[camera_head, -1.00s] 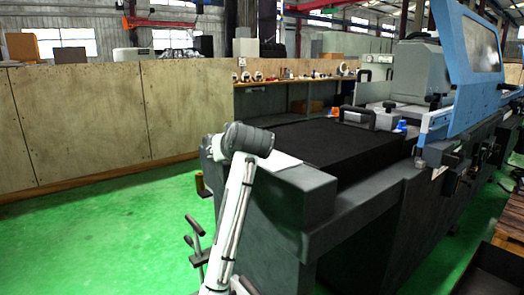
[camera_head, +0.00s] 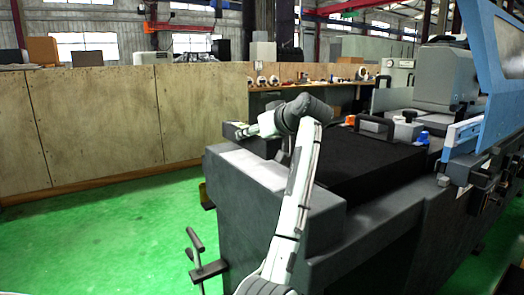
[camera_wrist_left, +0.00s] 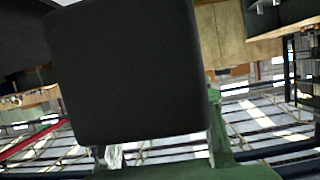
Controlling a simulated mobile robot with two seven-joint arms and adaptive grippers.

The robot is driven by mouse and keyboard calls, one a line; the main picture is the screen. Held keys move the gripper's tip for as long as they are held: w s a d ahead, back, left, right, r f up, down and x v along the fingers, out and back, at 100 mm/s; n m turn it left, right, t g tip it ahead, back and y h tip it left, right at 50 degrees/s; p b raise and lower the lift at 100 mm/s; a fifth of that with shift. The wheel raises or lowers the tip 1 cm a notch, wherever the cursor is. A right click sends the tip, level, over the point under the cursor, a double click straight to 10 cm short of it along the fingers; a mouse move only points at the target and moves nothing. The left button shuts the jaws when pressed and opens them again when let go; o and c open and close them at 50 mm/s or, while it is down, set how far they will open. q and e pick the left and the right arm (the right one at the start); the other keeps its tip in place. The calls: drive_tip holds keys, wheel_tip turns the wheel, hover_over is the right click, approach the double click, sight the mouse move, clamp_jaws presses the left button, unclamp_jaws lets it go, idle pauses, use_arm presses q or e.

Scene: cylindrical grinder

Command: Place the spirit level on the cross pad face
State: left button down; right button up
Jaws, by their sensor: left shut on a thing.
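My left gripper (camera_head: 256,129) is at the end of my pale arm, above the near left end of the grinder. It is shut on a dark block, which I take to be the spirit level (camera_head: 262,149). In the left wrist view the dark block (camera_wrist_left: 125,75) fills much of the picture and hides most of what lies beyond it. The block appears clear of the grinder, though the gap is hard to judge. I cannot single out the cross pad face. My right gripper is in neither view.
The grinder has a broad black top (camera_head: 365,160) behind my arm. A grey block with a black handle (camera_head: 375,126) and small blue and orange parts stand farther back. A blue guard (camera_head: 505,70) rises at right. Wooden panels (camera_head: 100,130) stand behind open green floor (camera_head: 110,235).

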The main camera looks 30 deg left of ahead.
use_arm(q)
drive_tip(key=shift+w+d+f, duration=0.25)
drive_tip(key=shift+w+f, duration=0.1)
drive_tip(key=shift+w, duration=0.35)
drive_tip(key=shift+w+d+f, duration=0.25)
drive_tip(key=shift+w+f, duration=0.1)
drive_tip(key=shift+w, duration=0.3)
wheel_tip(320, 180, down, 4)
drive_tip(key=shift+r+p, duration=0.2)
drive_tip(key=shift+p, duration=0.2)
drive_tip(key=shift+f, duration=0.15)
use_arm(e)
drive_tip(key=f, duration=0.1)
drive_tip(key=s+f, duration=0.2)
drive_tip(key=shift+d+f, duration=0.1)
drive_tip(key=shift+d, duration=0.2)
use_arm(q)
drive_tip(key=shift+f, duration=0.1)
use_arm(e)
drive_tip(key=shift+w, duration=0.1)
use_arm(q)
drive_tip(key=c, duration=1.2)
unclamp_jaws()
drive_tip(key=shift+f, duration=0.15)
drive_tip(key=o, duration=0.3)
drive_tip(key=shift+o, duration=0.2)
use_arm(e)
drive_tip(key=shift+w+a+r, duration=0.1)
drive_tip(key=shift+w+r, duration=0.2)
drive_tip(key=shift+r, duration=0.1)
